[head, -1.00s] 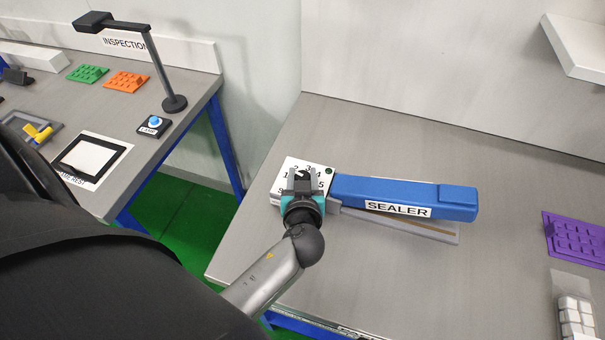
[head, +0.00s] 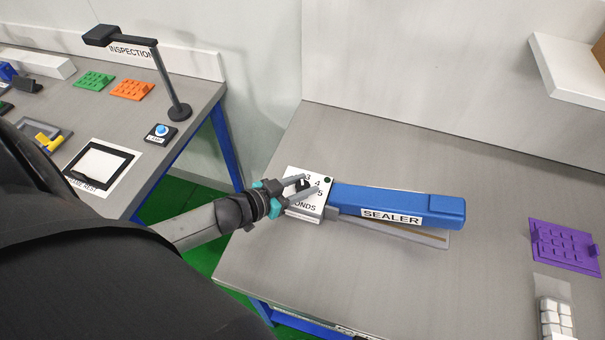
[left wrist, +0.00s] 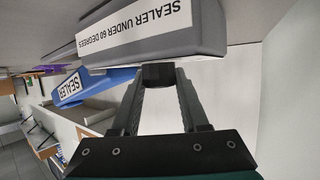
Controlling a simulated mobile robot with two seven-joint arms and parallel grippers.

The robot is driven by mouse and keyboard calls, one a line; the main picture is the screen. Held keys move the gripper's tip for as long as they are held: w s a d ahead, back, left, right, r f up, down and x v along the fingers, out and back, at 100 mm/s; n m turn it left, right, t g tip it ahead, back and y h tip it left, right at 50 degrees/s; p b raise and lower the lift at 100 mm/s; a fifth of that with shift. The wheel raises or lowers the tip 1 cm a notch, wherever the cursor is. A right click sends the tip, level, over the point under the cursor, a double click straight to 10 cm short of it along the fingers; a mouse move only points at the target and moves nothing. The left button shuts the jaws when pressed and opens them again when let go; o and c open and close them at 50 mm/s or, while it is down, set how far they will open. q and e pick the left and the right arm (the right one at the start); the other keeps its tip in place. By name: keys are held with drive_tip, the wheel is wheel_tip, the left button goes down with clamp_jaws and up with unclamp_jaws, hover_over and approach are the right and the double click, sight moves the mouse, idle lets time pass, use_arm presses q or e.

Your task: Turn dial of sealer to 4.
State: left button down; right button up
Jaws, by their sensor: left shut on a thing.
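The sealer (head: 395,203) is a blue-armed machine lying on the grey bench. At its left end is a white dial face (head: 318,210) with 3, 4, 5 and part of "ONDS" readable. My left gripper (head: 309,184) reaches in from the left, its fingers lying across the face. It is shut on the black dial knob (head: 302,186). In the left wrist view the knob (left wrist: 158,75) sits between the fingertips, against the sealer's grey housing (left wrist: 208,35) labelled "SEALER UNDER 60 DEGREES". The fingers cover part of the numbers, and I cannot tell which the knob points at. My right gripper is not in view.
A purple tray (head: 563,246) and a block of white cells (head: 556,318) lie at the bench's right. A white shelf (head: 570,70) juts from the wall. The inspection bench (head: 130,195), with a lamp stand (head: 172,85), stands at left across a gap. The bench before the sealer is clear.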

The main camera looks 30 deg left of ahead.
use_arm(q)
drive_tip(key=shift+w+a+m+g+h, duration=0.1)
drive_tip(key=shift+m+g+h, duration=0.15)
drive_tip(key=shift+m+h, duration=0.25)
drive_tip(key=shift+w+a+m+g+h, duration=0.1)
drive_tip(key=shift+m+g+h, duration=0.15)
drive_tip(key=shift+m+h, duration=0.25)
drive_tip(key=m+g+h+b, duration=0.1)
drive_tip(key=m+h+b, duration=0.1)
drive_tip(key=shift+m+g+h, duration=0.3)
drive_tip(key=shift+m+h, duration=0.1)
drive_tip(key=m+g+h+b, duration=0.2)
drive_tip(key=m+g+b, duration=0.1)
drive_tip(key=b, duration=0.1)
drive_tip(key=m+g+h+b, duration=0.1)
drive_tip(key=m+g+b, duration=0.1)
drive_tip(key=m+b, duration=0.1)
drive_tip(key=shift+d+f+g+h+b, duration=0.15)
drive_tip(key=shift+f+g+h+b, duration=0.05)
drive_tip(key=shift+g+h+b, duration=0.2)
drive_tip(key=shift+s+d+r+m+g+h+b, duration=0.1)
drive_tip(key=shift+m+g+h+b, duration=0.1)
drive_tip(key=shift+m+g+b, duration=0.5)
drive_tip(key=shift+s+r+m+g+h+b, duration=0.1)
drive_tip(key=shift+m+g+h+b, duration=0.1)
drive_tip(key=shift+m+g+b, duration=0.45)
drive_tip(key=shift+c, duration=2.1)
unclamp_jaws()
